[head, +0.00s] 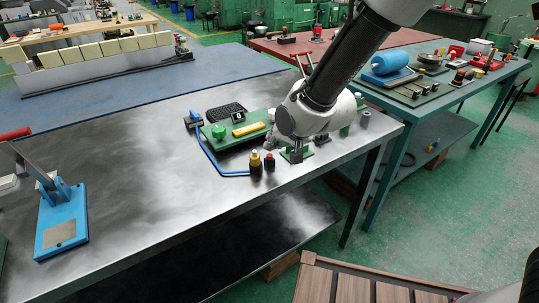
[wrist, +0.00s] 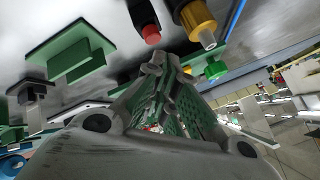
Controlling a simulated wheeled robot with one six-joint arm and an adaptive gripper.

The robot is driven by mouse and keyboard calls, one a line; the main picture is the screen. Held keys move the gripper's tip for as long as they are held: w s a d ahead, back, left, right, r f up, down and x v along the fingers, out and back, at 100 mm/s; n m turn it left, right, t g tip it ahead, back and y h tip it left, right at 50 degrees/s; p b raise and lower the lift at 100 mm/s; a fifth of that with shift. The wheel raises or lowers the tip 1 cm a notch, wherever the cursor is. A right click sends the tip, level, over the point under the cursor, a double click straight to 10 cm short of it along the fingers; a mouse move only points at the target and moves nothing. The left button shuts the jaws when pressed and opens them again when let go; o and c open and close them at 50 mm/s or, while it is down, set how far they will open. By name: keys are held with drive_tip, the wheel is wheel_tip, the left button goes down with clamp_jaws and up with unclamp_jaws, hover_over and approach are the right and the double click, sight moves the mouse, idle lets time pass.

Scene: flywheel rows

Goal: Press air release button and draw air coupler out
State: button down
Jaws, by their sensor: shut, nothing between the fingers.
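A short post with a yellow top (head: 255,160) stands near the front edge of the steel table; a blue hose (head: 212,160) runs to its foot. It looks like the air coupler. Beside it stands a black post with a red top (head: 269,162), probably the release button. In the wrist view, which looks upside down, the yellow collar with a pale tip (wrist: 199,22) and the red cap (wrist: 151,34) show just beyond my fingertips. My gripper (wrist: 152,66) is shut and empty, apart from both.
A green board (head: 240,131) with a yellow block lies behind the posts, and a black tray (head: 226,112) behind that. A blue stand (head: 62,222) is at the left. The table's middle left is bare. A green knob (wrist: 216,70) is near my fingers.

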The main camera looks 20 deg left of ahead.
sight(272, 158)
drive_tip(key=shift+f, duration=0.15)
idle(0.3)
drive_tip(key=shift+f, duration=0.25)
drive_tip(key=shift+f, duration=0.5)
idle(0.5)
idle(0.4)
drive_tip(key=shift+r, duration=0.9)
wheel_tip(272, 158, up, 5)
